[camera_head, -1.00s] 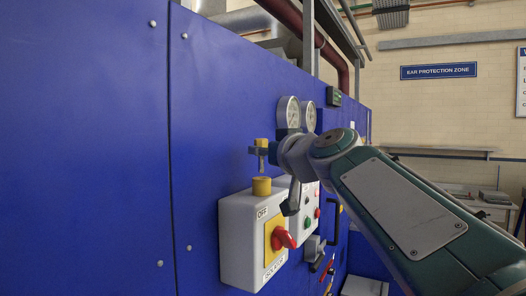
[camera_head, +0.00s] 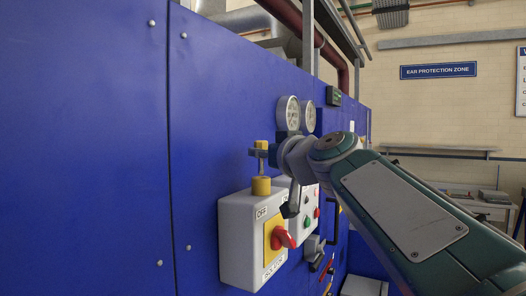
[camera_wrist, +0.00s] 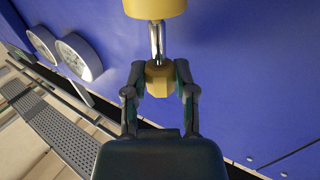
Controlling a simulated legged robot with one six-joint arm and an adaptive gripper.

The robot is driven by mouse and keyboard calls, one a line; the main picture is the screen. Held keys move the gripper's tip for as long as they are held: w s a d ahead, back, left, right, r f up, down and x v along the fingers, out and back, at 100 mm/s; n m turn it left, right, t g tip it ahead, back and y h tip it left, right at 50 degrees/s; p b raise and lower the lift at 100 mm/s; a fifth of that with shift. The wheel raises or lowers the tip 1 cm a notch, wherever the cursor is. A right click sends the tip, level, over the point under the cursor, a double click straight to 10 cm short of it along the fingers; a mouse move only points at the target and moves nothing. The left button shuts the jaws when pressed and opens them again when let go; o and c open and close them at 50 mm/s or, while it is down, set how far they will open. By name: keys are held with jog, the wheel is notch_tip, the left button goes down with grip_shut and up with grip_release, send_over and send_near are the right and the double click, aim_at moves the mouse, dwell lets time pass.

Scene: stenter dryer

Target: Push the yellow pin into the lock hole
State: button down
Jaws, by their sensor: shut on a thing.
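The pin has a yellow head (camera_head: 262,145) and a shiny metal shank; its head (camera_wrist: 160,78) also shows in the wrist view. My gripper (camera_head: 262,152) is shut on the head, one finger on each side. The pin is about upright, shank down. Below it is a yellow collar (camera_head: 261,187) on top of a light grey isolator box (camera_head: 238,232). The shank's lower end meets the collar's top. The hole itself is hidden, and I cannot tell how far the tip is inside. The collar (camera_wrist: 155,8) is cut off at the wrist view's top edge.
The box has a red rotary handle (camera_head: 283,238) on a yellow plate. A control box with buttons (camera_head: 307,210) stands close by, under my wrist. Two round gauges (camera_head: 289,113) sit behind my gripper on the blue panel (camera_head: 100,150). Space left of the pin is free.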

aim_at(263, 169)
jog(key=shift+f, duration=1.65)
jog(key=shift+c, duration=1.8)
grip_release()
jog(key=v, duration=1.2)
jog(key=shift+f, duration=0.1)
jog(key=s+d+f+m+g+h, duration=0.1)
jog(key=s+f, duration=0.4)
jog(key=f, duration=0.7)
jog(key=s+d+f+m+g+h, duration=0.2)
jog(key=s+f+g+h, duration=0.2)
jog(key=f, duration=0.8)
jog(key=s+d+f+m+g+h, duration=0.2)
jog(key=s+f+g, duration=0.3)
jog(key=s+f, duration=0.3)
notch_tip(263, 169, down, 4)
jog(key=shift+f+g+h, duration=0.1)
jog(key=shift+g+h, duration=0.2)
jog(key=shift+h, duration=0.1)
